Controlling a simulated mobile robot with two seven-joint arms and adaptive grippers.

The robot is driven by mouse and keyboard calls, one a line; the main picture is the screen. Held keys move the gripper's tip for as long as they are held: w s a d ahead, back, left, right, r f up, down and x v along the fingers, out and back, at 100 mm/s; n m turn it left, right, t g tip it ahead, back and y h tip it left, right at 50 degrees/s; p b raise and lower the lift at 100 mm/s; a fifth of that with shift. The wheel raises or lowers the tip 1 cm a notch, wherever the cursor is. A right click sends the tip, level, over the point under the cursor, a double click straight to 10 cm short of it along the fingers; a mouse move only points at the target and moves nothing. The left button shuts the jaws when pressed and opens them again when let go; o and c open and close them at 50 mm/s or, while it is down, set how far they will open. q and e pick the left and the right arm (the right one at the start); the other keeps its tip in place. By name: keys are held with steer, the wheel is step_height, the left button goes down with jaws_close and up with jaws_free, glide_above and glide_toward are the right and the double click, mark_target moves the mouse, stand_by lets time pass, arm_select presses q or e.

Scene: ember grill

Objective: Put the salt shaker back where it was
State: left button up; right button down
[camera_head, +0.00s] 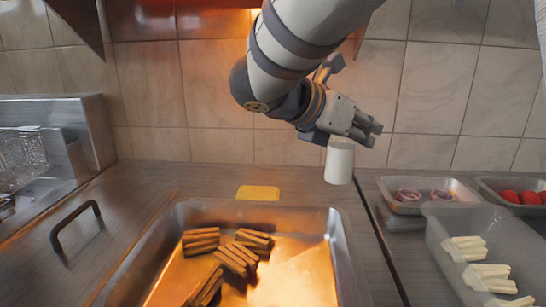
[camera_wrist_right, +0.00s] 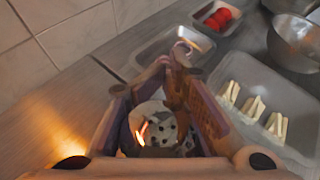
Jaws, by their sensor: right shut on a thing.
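The salt shaker (camera_head: 339,163) is a white cylinder, roughly upright, in my right gripper (camera_head: 349,134). In the head view it hangs at the fingers, behind the grill tray's far right corner. I cannot tell for sure whether its base touches the counter. The right wrist view looks down on the shaker's pale top with dark holes (camera_wrist_right: 158,128), between the fingers of my right gripper (camera_wrist_right: 165,100). My left gripper is not in view.
A metal tray (camera_head: 345,255) holds several browned, grill-marked pieces (camera_head: 233,258). A yellow block (camera_head: 258,193) lies behind it. At right stand trays of onion rings (camera_head: 409,195), tomatoes (camera_head: 520,197) and pale sticks (camera_head: 488,272). A tiled wall closes the back.

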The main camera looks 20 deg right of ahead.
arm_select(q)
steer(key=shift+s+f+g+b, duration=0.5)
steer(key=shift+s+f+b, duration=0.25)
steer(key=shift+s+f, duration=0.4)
arm_select(e)
steer(key=shift+w+d+f, duration=1)
steer(key=shift+w+f, duration=0.2)
steer(key=shift+f, duration=0.65)
steer(key=shift+w+d+f, duration=1)
steer(key=shift+w+f, duration=0.2)
steer(key=shift+f, duration=0.7)
steer(key=shift+w+d+f, duration=1)
steer(key=shift+w+f, duration=0.2)
steer(key=shift+f, duration=0.65)
steer(key=shift+f, duration=0.1)
steer(key=shift+f, duration=0.15)
steer(key=c, duration=1.4)
jaws_free()
